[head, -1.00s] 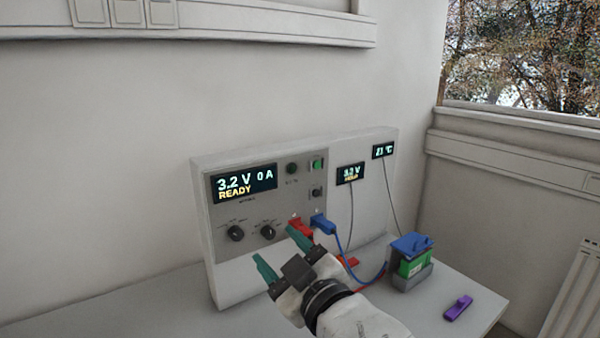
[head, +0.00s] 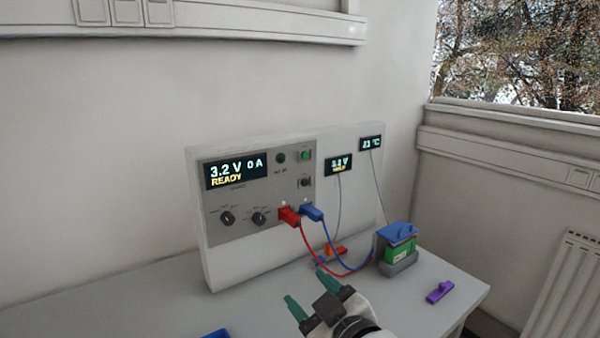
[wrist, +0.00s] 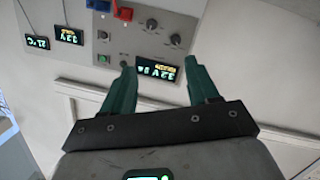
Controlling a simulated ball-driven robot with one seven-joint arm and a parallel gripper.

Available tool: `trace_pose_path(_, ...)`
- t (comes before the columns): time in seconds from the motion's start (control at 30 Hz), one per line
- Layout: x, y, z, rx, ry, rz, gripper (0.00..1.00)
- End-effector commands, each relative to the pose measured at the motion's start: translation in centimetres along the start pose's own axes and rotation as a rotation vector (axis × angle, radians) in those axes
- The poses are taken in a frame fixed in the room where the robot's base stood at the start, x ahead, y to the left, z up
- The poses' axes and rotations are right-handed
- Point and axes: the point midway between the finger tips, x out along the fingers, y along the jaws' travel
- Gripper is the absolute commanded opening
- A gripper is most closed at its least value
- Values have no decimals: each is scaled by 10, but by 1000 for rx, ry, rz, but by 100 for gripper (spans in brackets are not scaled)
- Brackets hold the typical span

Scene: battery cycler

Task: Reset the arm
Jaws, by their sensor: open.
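My gripper (head: 306,290) has green fingers and is open and empty. In the head view it is low in the picture, over the front of the table and apart from the battery cycler (head: 200,255). The cycler stands upright with its display (head: 236,170) reading 3.2 V, 0 A, READY. A red plug (head: 289,216) and a blue plug (head: 311,211) sit in its front. In the wrist view the gripper fingers (wrist: 153,80) spread apart, with the cycler panel (wrist: 150,35) beyond them, turned upside down.
A green battery with a blue top (head: 400,245) sits in a grey holder at the table's right, cables running to it. A purple clip (head: 440,291) lies beside it. A red item (head: 333,252) lies by the cycler. A blue object (head: 217,334) shows at the bottom edge. The table's left is clear.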

Motion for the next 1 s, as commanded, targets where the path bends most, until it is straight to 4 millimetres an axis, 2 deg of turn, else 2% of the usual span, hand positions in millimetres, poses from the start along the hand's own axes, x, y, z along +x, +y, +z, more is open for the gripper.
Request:
trace_pose_path(0.03,-4,-1,19,18,-37,-1,60)
trace_pose_path(0.17,-18,-4,68,76,-148,-4,60)
trace_pose_path(0.27,-36,-10,119,139,-265,-6,60)
trace_pose_path(0.37,-66,-18,180,221,-414,-4,60)
trace_pose_path(0.4,-80,-22,204,256,-478,-2,60)
trace_pose_path(0.5,-120,-34,260,341,-634,7,60)
trace_pose_path(0.57,-146,-42,291,393,-729,15,60)
trace_pose_path(0.7,-215,-65,355,515,-953,39,60)
trace_pose_path(0.83,-279,-86,396,616,-1140,69,60)
trace_pose_path(0.9,-308,-95,410,659,-1221,84,60)
trace_pose_path(1.0,-337,-105,422,701,-1305,100,60)
